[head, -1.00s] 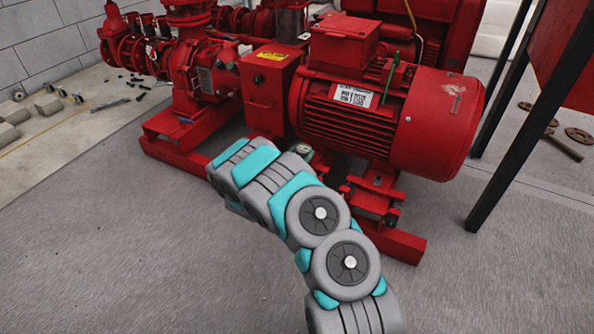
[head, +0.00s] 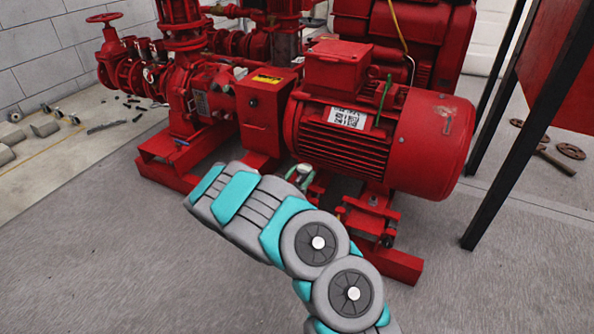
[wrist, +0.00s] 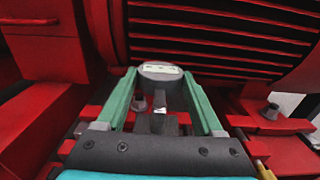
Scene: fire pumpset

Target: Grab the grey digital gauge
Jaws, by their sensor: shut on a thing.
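The grey digital gauge (wrist: 160,69) is a small rounded grey body with a pale display, seen in the wrist view between the tips of my green fingers. My gripper (wrist: 160,76) is shut on it, one finger on each side. In the head view the gauge (head: 305,169) shows small, just beyond the end of my arm and in front of the red motor. My gripper (head: 300,179) shows there only in part, as my arm hides much of it. The gauge's lower part is hard to make out.
The red motor (head: 345,140) and its finned side stand close behind the gauge. The red base frame (head: 400,265) runs below it. Red pumps and valves (head: 185,95) stand at the left. A black-legged stand (head: 525,130) is at the right. Grey floor in front is clear.

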